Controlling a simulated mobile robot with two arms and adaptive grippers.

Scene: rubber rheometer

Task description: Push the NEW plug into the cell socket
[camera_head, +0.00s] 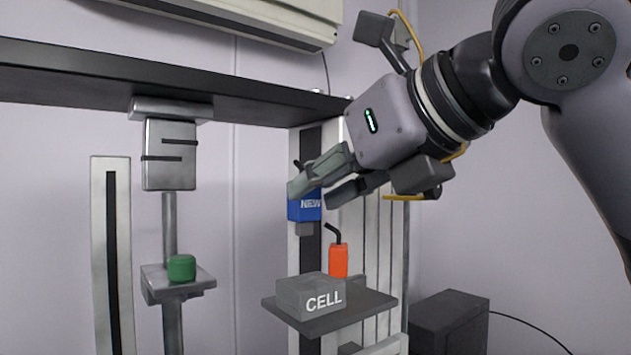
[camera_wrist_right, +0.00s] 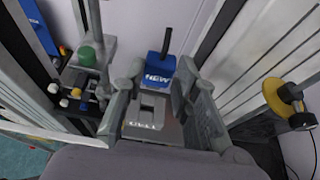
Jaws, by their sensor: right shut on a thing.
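The blue NEW plug (camera_head: 304,208) is held by my right gripper (camera_head: 322,190), with a grey prong end pointing down. It hangs above and slightly apart from the grey CELL block (camera_head: 311,294) on a dark shelf. In the right wrist view, the NEW plug (camera_wrist_right: 158,70) sits between the fingertips of my right gripper (camera_wrist_right: 163,80). The CELL block (camera_wrist_right: 138,128) shows there below it, with a square socket opening (camera_wrist_right: 153,105) in its top. The plug's far side is hidden. My left gripper is not in view.
An orange plug (camera_head: 338,260) with a black cable stands behind the CELL block on the dark shelf (camera_head: 360,305). A green cylinder (camera_head: 181,267) sits on a platform at left under a grey block (camera_head: 170,155). A dark box (camera_head: 450,318) is at lower right.

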